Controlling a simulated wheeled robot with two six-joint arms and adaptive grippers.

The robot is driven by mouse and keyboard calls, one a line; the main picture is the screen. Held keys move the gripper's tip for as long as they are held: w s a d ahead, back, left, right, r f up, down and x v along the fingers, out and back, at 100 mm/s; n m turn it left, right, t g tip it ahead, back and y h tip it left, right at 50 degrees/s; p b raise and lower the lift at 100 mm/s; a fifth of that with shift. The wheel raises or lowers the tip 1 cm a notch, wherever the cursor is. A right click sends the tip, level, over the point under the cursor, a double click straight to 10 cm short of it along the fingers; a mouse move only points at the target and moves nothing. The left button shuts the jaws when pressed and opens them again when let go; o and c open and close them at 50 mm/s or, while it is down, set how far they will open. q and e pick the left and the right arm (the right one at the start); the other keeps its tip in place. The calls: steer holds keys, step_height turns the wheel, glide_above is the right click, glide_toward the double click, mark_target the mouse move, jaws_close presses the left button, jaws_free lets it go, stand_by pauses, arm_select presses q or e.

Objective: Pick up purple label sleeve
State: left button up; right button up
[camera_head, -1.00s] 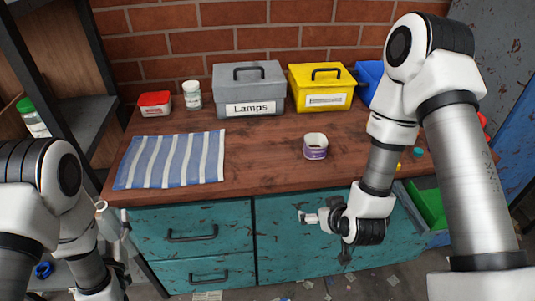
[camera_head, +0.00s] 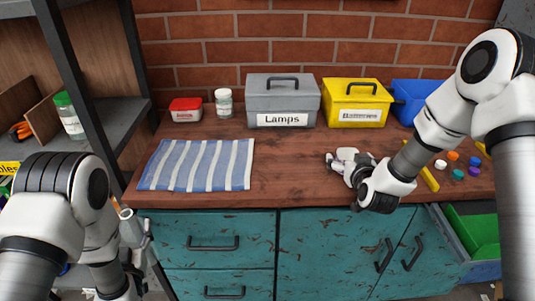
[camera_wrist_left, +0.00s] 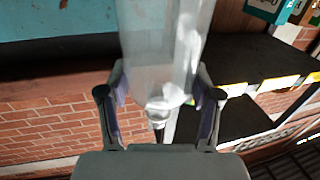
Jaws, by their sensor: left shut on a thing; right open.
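The purple label sleeve is not clearly visible now; my right gripper (camera_head: 338,161) covers the part of the worktop where it stood earlier. That gripper is low over the wooden top, with its jaws open. I cannot tell whether its fingers are around the sleeve or beside it. My left gripper (camera_wrist_left: 160,108) is shut on a clear, bottle-like thing (camera_wrist_left: 165,50), seen between its fingers in the left wrist view. In the head view this thing (camera_head: 130,228) shows beside the cabinet's left end.
A striped cloth (camera_head: 198,165) lies at left on the worktop (camera_head: 290,180). A red-lidded tub (camera_head: 186,110), a white-lidded jar (camera_head: 224,103), a grey Lamps box (camera_head: 283,100), a yellow box (camera_head: 357,103) and a blue bin (camera_head: 415,98) line the back. Small coloured pieces lie at right.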

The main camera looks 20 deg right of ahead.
steer(key=shift+w+f, duration=0.15)
steer(key=shift+w, duration=0.2)
steer(key=shift+s+d, duration=0.1)
steer(key=shift+c, duration=0.4)
steer(key=c, duration=0.6)
steer(key=shift+c, duration=0.2)
